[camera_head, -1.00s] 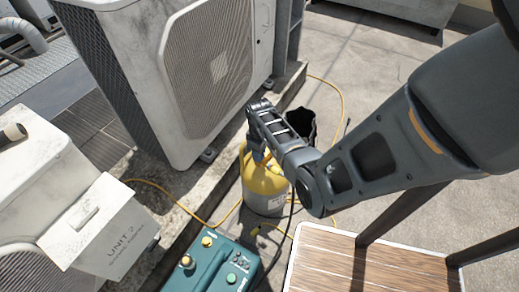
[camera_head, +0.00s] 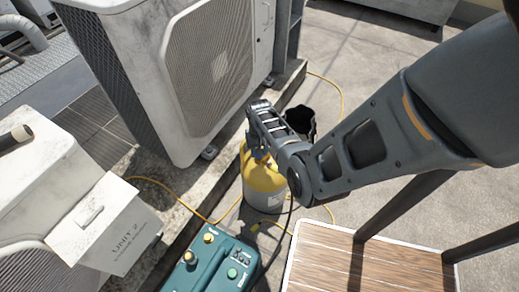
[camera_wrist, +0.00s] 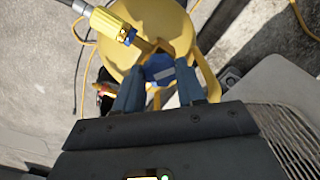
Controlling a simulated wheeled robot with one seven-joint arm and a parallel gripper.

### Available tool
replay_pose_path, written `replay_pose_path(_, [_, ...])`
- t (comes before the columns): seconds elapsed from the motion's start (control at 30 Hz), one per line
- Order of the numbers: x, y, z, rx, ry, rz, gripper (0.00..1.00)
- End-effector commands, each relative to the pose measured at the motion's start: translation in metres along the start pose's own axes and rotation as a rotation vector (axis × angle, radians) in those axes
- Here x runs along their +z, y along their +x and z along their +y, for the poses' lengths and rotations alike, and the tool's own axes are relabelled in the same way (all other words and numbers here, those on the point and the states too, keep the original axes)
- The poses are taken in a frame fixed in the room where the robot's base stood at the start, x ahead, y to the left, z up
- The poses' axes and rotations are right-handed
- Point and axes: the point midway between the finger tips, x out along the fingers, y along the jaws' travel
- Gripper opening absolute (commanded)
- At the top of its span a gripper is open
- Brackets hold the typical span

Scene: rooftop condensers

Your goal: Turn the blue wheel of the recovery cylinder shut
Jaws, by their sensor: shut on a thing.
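The recovery cylinder (camera_head: 265,178), yellow on top with a pale grey lower body, stands on the roof floor beside the large condenser. Its blue wheel (camera_wrist: 158,68) shows in the wrist view between my two fingers. My gripper (camera_wrist: 160,88) is shut on the blue wheel, one finger on each side of it. In the head view my gripper (camera_head: 258,150) points down onto the cylinder's top, and my own wrist largely hides the wheel there. A yellow hose fitting with a blue collar (camera_wrist: 126,36) sits on the cylinder beside the wheel.
A large condenser (camera_head: 205,80) stands left of the cylinder. A teal machine (camera_head: 215,262) with knobs is in front. A black bucket (camera_head: 301,122) is behind, and a wood-topped platform (camera_head: 350,265) is at the lower right. Yellow hoses (camera_head: 165,190) run across the floor.

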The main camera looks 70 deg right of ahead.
Motion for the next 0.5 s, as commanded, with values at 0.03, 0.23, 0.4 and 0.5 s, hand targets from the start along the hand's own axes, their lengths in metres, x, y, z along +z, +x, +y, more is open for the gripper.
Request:
replay_pose_path(0.03, [0.0009,-0.0002,-0.0005,0.000,0.042,-0.002,0.09])
replay_pose_path(0.23, [0.0012,0.0000,-0.0003,0.001,0.232,-0.003,0.09])
replay_pose_path(0.4, [0.0013,0.0002,-0.0001,0.001,0.394,-0.003,0.09])
replay_pose_path(0.5, [0.0011,0.0000,-0.0007,0.001,0.487,-0.003,0.09])
